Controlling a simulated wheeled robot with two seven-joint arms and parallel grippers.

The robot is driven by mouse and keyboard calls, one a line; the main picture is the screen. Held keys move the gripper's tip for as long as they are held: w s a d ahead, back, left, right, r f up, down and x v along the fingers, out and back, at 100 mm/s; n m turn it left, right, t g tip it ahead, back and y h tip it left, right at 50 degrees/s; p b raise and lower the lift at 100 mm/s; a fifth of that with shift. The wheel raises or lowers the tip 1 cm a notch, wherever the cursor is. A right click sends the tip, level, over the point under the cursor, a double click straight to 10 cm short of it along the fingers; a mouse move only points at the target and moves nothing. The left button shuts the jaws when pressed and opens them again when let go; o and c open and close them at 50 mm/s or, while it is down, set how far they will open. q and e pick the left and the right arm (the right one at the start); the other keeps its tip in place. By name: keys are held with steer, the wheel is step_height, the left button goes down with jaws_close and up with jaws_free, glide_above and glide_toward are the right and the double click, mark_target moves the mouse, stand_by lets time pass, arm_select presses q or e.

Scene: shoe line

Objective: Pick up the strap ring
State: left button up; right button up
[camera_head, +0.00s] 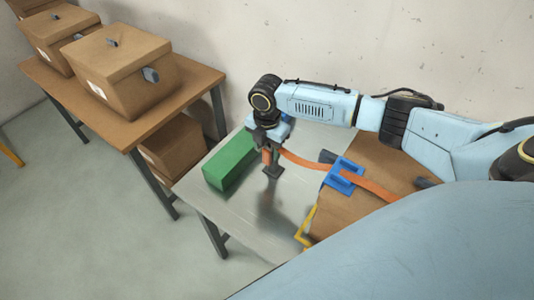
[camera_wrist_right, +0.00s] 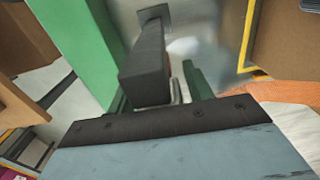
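The orange strap (camera_head: 302,161) runs from a blue clamp (camera_head: 343,175) on a cardboard box to my right gripper (camera_head: 270,163). It also shows at the right of the right wrist view (camera_wrist_right: 285,94). The gripper points down above the grey metal table (camera_head: 253,192), just right of a green block (camera_head: 230,160). Orange shows between its dark fingers, which look closed on the strap's ring end. The ring is mostly hidden by the fingers, and its shape is not clear. My left gripper is not in view.
The cardboard box (camera_head: 338,212) with a yellow-edged frame (camera_head: 303,236) stands at the table's right. A wooden bench (camera_head: 190,91) with several lidded boxes stands at the left. The table's front part is clear.

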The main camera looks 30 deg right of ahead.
steer(key=c, duration=0.7)
steer(key=shift+c, duration=0.3)
steer(key=shift+r, duration=0.15)
